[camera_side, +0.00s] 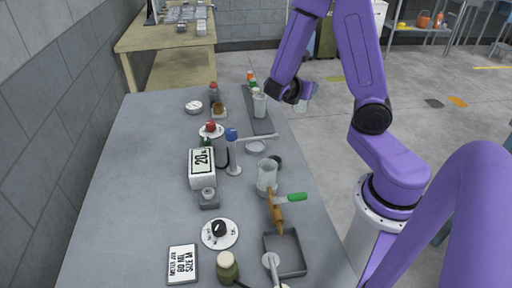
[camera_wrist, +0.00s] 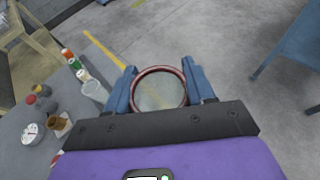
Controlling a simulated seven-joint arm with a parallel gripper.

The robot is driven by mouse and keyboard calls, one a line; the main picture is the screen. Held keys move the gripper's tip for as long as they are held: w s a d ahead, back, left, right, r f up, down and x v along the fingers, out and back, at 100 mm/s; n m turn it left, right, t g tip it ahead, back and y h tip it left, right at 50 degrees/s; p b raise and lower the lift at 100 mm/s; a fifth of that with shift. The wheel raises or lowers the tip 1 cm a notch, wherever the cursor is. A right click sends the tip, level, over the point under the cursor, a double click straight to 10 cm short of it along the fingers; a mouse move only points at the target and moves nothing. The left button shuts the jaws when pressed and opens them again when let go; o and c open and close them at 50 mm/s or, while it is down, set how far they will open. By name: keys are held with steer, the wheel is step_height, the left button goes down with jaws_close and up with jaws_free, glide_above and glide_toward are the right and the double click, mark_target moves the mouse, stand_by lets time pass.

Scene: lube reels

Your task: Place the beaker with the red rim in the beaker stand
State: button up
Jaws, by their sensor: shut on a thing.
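The beaker with the red rim (camera_wrist: 158,71) is between the two blue fingers of my gripper (camera_wrist: 160,86) in the wrist view, seen from above through its open mouth. My gripper is shut on it. In the side view my gripper (camera_side: 298,91) is past the right edge of the table, over the floor. The held beaker (camera_side: 300,104) shows there only faintly below the fingers. A dark grey strip (camera_side: 263,127) on the table, left of my gripper, bears a clear beaker (camera_side: 259,106) and capped bottles. I cannot tell whether this strip is the beaker stand.
Another clear beaker (camera_side: 266,178) stands near the table's middle right. The table's left side is clear.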

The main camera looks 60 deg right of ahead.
steer(key=s+a+f+m+g+y, duration=0.2)
steer(key=s+m+g+y, duration=0.1)
steer(key=s+m+g, duration=0.35)
steer(key=s+a+f+m+g+y, duration=0.2)
steer(key=s+m+g+y, duration=0.25)
steer(key=m+g, duration=0.25)
steer(key=a+f+m+y, duration=0.1)
steer(key=a+m+y, duration=0.9)
steer(key=m+y, duration=0.25)
step_height(320, 180, up, 6)
steer(key=m+t+y, duration=0.3)
steer(key=m+t, duration=1.7)
steer(key=t, duration=0.2)
glide_above(251, 148)
steer(key=shift+f, duration=8.6)
